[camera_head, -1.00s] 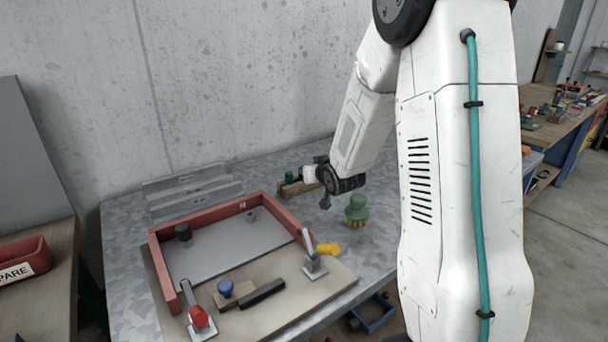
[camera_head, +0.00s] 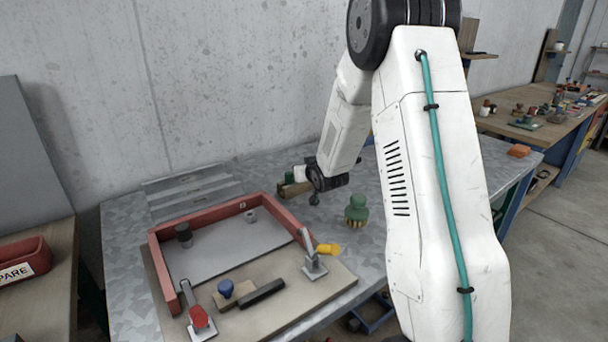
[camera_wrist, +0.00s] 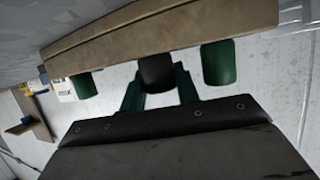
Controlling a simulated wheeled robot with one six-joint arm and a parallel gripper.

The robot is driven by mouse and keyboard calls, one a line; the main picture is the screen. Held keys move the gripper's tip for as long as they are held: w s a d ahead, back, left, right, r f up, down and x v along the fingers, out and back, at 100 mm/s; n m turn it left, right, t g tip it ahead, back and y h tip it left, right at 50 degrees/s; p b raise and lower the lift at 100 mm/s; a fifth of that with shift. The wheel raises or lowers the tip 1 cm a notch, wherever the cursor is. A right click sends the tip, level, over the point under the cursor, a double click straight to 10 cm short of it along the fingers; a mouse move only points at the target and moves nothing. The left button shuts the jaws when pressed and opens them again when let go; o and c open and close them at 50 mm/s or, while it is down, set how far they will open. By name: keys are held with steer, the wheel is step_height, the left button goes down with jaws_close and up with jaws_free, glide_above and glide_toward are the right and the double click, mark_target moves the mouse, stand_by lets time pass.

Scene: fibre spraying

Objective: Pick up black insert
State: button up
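In the wrist view a black insert (camera_wrist: 157,72) sits at the middle of a tan wooden block (camera_wrist: 110,47), between two green inserts (camera_wrist: 218,62). My gripper (camera_wrist: 159,80) has its two dark green fingers spread, one on either side of the black insert. The fingers look open around it; any contact is too small to make out. In the head view the wooden block (camera_head: 294,190) lies on the grey table at the back, by the end of my arm. My wrist hides part of the block, and the black insert cannot be made out there.
A red frame (camera_head: 161,264) with a grey plate and a dark cylinder (camera_head: 183,235) stands on the left of the table. Toggle clamps (camera_head: 313,262) and a black bar (camera_head: 262,291) are nearer the front.

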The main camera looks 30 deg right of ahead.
steer(key=shift+r, duration=0.15)
step_height(320, 180, up, 4)
steer(key=shift+f, duration=0.15)
steer(key=s+a+r, duration=0.1)
steer(key=s+a, duration=0.5)
steer(key=s, duration=0.8)
steer(key=w+a+r+n+g+y, duration=0.2)
steer(key=a+n+y, duration=0.4)
steer(key=a, duration=0.2)
steer(key=w+a+r+n+g+y, duration=0.1)
steer(key=w+a+r+n+y, duration=0.1)
steer(key=a+n+y, duration=0.4)
steer(key=a+r, duration=0.1)
steer(key=a, duration=0.2)
steer(key=shift+w+a+g+y, duration=0.2)
steer(key=shift+w+g+y, duration=0.15)
steer(key=shift+g+y, duration=0.05)
steer(key=shift+f, duration=2.95)
